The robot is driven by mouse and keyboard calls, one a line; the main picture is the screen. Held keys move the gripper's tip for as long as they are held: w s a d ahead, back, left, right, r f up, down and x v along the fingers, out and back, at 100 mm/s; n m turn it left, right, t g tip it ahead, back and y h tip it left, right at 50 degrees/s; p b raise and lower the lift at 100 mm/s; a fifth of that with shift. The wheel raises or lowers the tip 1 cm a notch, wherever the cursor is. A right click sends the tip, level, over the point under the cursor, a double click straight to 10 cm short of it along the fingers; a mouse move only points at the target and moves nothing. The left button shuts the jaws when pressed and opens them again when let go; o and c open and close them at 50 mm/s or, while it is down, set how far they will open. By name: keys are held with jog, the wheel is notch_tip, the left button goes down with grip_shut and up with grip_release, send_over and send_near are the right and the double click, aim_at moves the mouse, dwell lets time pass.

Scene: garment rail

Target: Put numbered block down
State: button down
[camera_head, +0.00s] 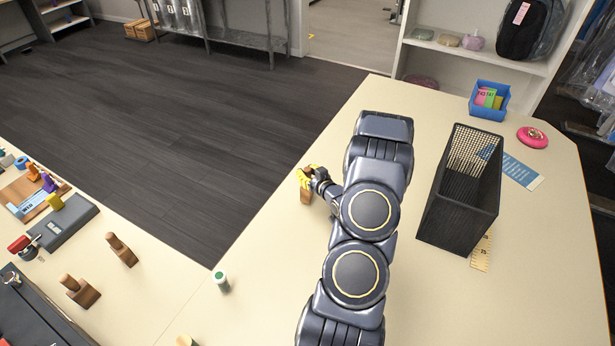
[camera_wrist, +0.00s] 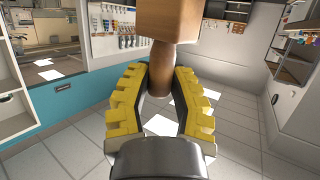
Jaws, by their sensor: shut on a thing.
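The held block is a brown wooden piece with a rounded handle. In the wrist view its square body (camera_wrist: 182,20) is at the top, and the handle (camera_wrist: 162,72) reaches down between the yellow fingers. No number shows on its visible faces. My gripper (camera_wrist: 160,90) is shut on the handle. In the head view my gripper (camera_head: 306,176) is near the inner edge of the cream table, and a small part of the block (camera_head: 306,196) shows under the fingers. I cannot tell whether the block touches the table. My arm hides part of the tabletop.
Two similar wooden pieces (camera_head: 121,249) (camera_head: 80,291) stand on the left table section. A green-capped bottle (camera_head: 221,281) is near the inner corner. A black mesh basket (camera_head: 455,210), blue box (camera_head: 489,101) and pink disc (camera_head: 532,137) are right of my arm. Tabletop around my gripper is clear.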

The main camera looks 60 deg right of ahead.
notch_tip(320, 180, up, 9)
jog(key=shift+r, duration=0.1)
jog(key=w+a+f+n+t+y, duration=0.1)
jog(key=w+a+n+y, duration=0.35)
jog(key=w+a, duration=0.55)
jog(key=w+a+n+t+y, duration=0.1)
jog(key=w+a+n+y, duration=0.4)
jog(key=a, duration=0.8)
jog(key=a+n+g+y, duration=0.5)
jog(key=a+y, duration=0.4)
jog(key=a, duration=1.6)
notch_tip(320, 180, down, 9)
jog(key=n+t, duration=0.1)
jog(key=shift+w+r, duration=0.15)
jog(key=shift+w, duration=0.2)
jog(key=c, duration=1.1)
grip_release()
jog(key=shift+f, duration=0.2)
jog(key=shift+o, duration=0.6)
